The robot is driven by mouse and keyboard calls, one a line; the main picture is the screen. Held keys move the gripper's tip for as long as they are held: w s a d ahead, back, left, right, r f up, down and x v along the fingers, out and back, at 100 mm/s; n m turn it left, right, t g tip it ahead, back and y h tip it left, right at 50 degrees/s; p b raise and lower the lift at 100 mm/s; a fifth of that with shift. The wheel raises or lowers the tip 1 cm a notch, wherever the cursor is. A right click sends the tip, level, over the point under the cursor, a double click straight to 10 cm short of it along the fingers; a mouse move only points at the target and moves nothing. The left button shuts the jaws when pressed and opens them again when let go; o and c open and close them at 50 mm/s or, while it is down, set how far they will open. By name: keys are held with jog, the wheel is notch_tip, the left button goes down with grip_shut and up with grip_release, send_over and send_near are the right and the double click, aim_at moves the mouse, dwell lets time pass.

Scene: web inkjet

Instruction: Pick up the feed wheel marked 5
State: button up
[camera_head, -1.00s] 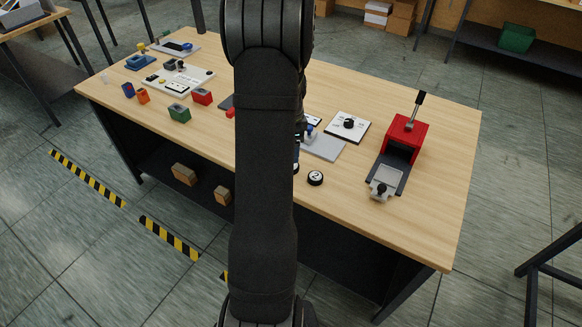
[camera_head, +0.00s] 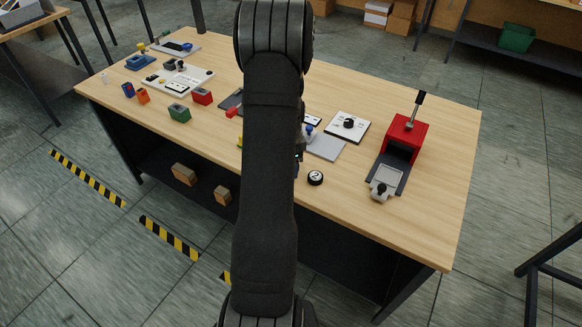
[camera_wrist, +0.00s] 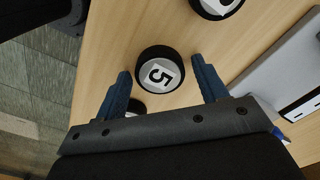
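The feed wheel marked 5 (camera_wrist: 160,73) is a black round wheel with a white face, lying on the wooden table in the wrist view. My gripper (camera_wrist: 163,75) is open, with one blue finger on each side of this wheel. Gaps show between the wheel and both fingers, so I see no grip on it. In the head view my arm hides the wheel marked 5 and my gripper. A wheel marked 2 (camera_head: 315,178) lies near the table's front edge.
Another wheel (camera_wrist: 217,5) lies close by at the top of the wrist view, and part of a dark round thing (camera_wrist: 136,107) shows beside the left finger. A grey plate (camera_head: 326,147) and a red press (camera_head: 403,137) stand to the right on the table (camera_head: 430,220).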

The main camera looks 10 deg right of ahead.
jog(key=c, duration=0.8)
jog(key=shift+r, duration=0.1)
jog(key=shift+c, duration=0.2)
